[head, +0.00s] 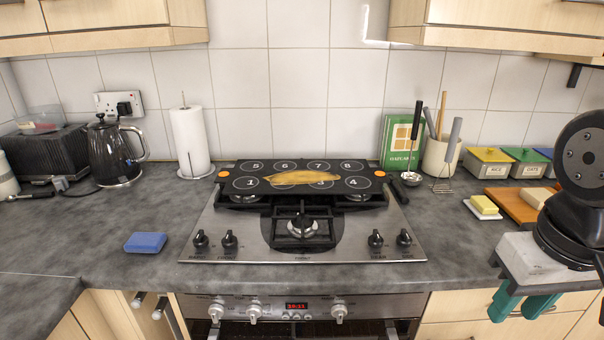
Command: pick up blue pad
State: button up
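The blue pad (145,242) is a small flat rectangular block. It lies on the grey countertop to the left of the stove, near the counter's front part, with nothing touching it. My gripper (524,305) is at the far right, in front of the counter edge, with its teal fingers pointing down. The two fingers stand apart and nothing shows between them. It is far from the blue pad, across the stove's width.
The steel gas stove (300,250) fills the middle, with a numbered black board (355,182) on it. A black kettle (112,155) and paper roll (190,140) stand behind the pad. A wooden board (515,205) is at right. Counter around the pad is clear.

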aim_at(138, 243)
jog(key=u, duration=1.35)
